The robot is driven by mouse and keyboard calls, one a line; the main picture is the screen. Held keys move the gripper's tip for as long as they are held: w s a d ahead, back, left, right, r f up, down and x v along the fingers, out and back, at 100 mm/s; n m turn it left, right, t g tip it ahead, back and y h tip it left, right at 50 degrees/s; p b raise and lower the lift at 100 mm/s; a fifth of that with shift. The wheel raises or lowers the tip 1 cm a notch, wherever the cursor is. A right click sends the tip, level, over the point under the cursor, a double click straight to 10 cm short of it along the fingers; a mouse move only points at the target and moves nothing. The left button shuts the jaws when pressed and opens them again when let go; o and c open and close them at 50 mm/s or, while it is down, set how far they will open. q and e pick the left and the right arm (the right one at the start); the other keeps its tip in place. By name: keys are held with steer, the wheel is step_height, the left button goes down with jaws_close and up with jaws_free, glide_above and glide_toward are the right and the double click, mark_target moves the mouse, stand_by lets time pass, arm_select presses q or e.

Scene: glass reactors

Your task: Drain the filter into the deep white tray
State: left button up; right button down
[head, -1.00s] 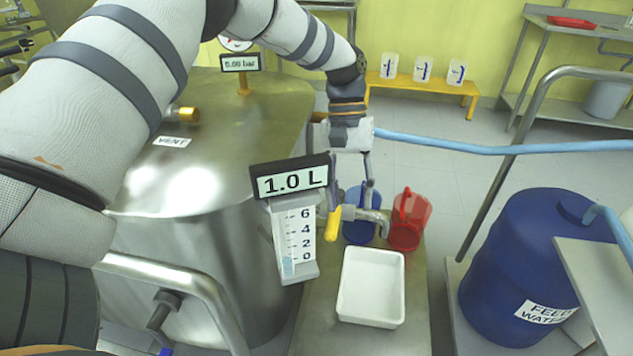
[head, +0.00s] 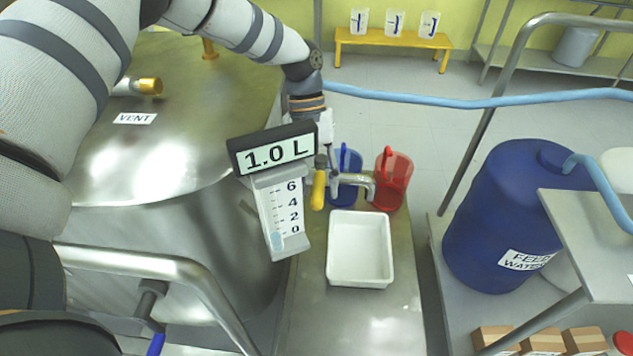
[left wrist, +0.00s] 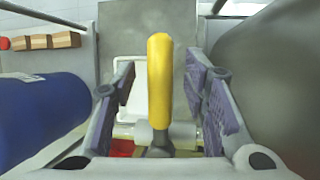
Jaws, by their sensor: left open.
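The deep white tray (head: 341,283) sits empty on the metal stand, below and in front of the outlet spout (head: 357,181). A yellow valve handle (head: 318,190) hangs beside the spout; it also shows in the left wrist view (left wrist: 160,80). My left gripper (head: 325,160) is at the valve, partly hidden by the display. In the left wrist view its open fingers (left wrist: 163,88) stand on either side of the handle, with gaps on both sides. The filter's level gauge (head: 279,215) has a display (head: 274,152) reading 1.0 L. My right gripper is not in view.
A blue jug (head: 346,163) and a red jug (head: 397,181) stand behind the tray. The large steel vessel (head: 170,180) is on the left. A blue feed water drum (head: 505,215) stands right. A light blue hose (head: 450,101) crosses behind. The stand in front of the tray is clear.

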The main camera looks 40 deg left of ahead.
arm_select(q)
jaws_close()
